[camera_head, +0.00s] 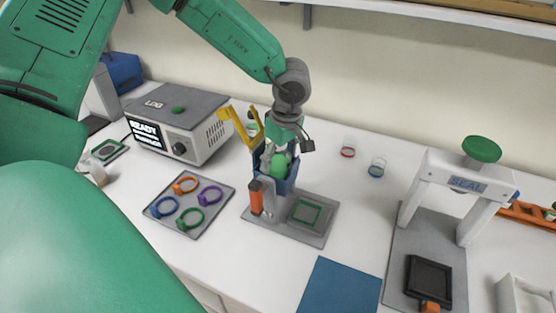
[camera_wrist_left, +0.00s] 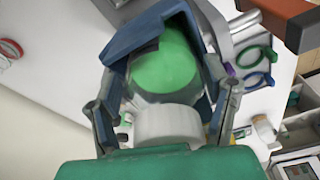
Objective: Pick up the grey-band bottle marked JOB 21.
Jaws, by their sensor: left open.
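My left gripper (camera_head: 275,172) is open, its blue fingers pointing down around a rounded green shape (camera_head: 281,163) at the stand with the orange handle. In the left wrist view the fingers (camera_wrist_left: 155,75) flank this green dome (camera_wrist_left: 165,68), with a pale grey-white cylinder (camera_wrist_left: 167,126) close to the palm. I cannot tell whether these are parts of one bottle, or whether the fingers touch them. No JOB 21 mark is readable, and I cannot identify the grey-band bottle for sure. A small pale container (camera_head: 104,150) stands at the far left. My right gripper is out of view.
The stand's base plate (camera_head: 318,232) has a green square outline. A tray (camera_head: 167,225) of coloured rings and a READY device (camera_head: 178,122) are left. The SEAL press (camera_head: 467,184) is right; a blue mat (camera_head: 340,288) lies in front.

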